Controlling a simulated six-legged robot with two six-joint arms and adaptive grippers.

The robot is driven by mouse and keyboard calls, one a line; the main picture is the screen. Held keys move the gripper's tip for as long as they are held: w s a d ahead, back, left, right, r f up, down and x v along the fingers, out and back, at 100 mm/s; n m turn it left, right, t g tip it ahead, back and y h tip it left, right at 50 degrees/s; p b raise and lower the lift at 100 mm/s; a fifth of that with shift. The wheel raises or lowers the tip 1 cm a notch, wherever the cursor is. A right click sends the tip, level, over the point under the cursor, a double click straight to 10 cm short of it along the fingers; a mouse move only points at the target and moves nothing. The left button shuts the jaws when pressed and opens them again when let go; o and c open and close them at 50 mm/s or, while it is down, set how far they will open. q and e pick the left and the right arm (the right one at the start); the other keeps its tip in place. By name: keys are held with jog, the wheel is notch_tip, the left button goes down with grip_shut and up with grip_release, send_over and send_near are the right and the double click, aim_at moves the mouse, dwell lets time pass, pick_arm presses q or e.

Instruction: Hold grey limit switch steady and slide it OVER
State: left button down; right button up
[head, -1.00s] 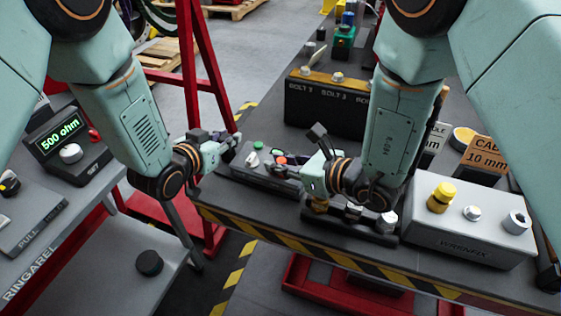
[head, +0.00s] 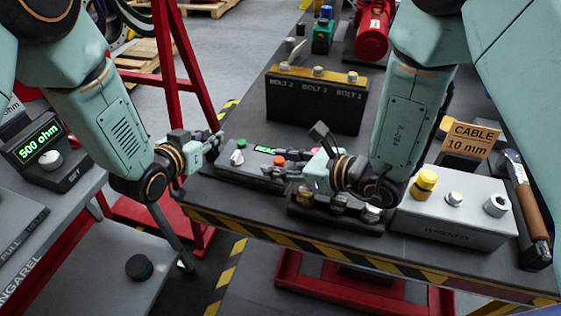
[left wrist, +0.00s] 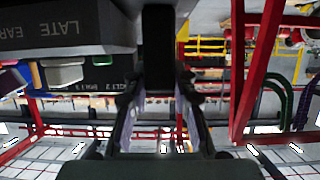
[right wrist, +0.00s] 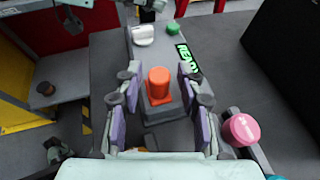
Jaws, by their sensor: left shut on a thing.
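My left gripper (head: 213,140) is at the left end of a dark control box (head: 225,172) in the head view. In the left wrist view it is shut on a dark grey bar-like part (left wrist: 158,45) between its fingers; I cannot tell for certain that this is the limit switch. My right gripper (head: 290,160) is over the box's right part.
The box also carries a white knob (right wrist: 143,35), a green button (right wrist: 173,28) and a lit display (right wrist: 189,62). A pink knob (right wrist: 241,129) is close to the right gripper. A black bolt box (head: 312,104) stands behind; a grey box (head: 455,215) with knobs stands right.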

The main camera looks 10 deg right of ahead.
pick_arm(q)
jog(key=shift+s+a+f, duration=0.1)
jog(key=shift+f, duration=0.1)
pick_arm(e)
jog(key=v, duration=1.1)
jog(key=shift+w, duration=0.1)
jog(key=shift+s+d+r, duration=0.25)
jog(key=shift+s+d, duration=0.1)
jog(key=shift+s, duration=0.05)
pick_arm(q)
jog(key=c, duration=1.5)
grip_release()
jog(key=o, duration=0.4)
jog(key=shift+w, duration=0.2)
jog(key=shift+o, duration=0.3)
jog(key=shift+r, duration=0.15)
jog(key=shift+s, duration=0.1)
